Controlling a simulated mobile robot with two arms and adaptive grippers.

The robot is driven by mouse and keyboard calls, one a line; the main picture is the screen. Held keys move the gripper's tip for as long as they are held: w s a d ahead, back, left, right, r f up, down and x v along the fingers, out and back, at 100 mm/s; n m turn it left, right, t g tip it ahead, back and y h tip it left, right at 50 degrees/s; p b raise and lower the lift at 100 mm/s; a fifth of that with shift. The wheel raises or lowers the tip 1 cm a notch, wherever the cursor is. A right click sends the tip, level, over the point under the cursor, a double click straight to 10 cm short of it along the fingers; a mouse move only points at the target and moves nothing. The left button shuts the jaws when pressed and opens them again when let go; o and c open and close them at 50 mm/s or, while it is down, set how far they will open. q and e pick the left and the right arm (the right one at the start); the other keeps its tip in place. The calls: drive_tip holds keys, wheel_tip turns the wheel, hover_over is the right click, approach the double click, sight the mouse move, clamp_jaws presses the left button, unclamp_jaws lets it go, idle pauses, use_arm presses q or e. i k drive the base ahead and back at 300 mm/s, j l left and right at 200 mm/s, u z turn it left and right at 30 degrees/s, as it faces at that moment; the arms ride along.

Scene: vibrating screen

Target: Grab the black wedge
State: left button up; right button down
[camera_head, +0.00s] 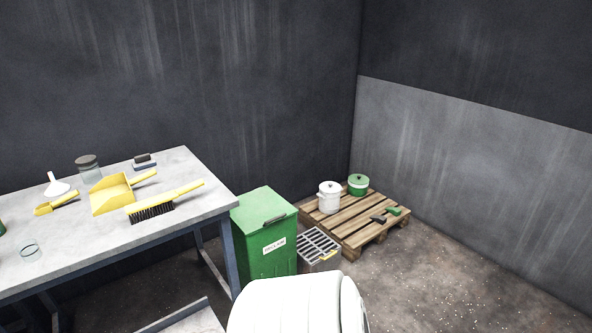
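A small dark piece (378,219), likely the black wedge, lies at the front right of the wooden pallet (352,232) on the floor. A small green piece (394,211) lies right beside it; I cannot tell whether they touch. Another small dark block (143,158) sits at the back of the grey table, too small to tell its exact shape. Neither of my grippers is in view.
The pallet also bears a white lidded pot (329,197) and a green lidded pot (358,184). A green bin (265,240) and a slotted grey crate (319,247) stand left of it. The table (90,245) holds a yellow dustpan (112,194) and brush (165,202). Floor at right is open.

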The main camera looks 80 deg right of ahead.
sight(380, 220)
drive_tip(key=z, duration=3.4)
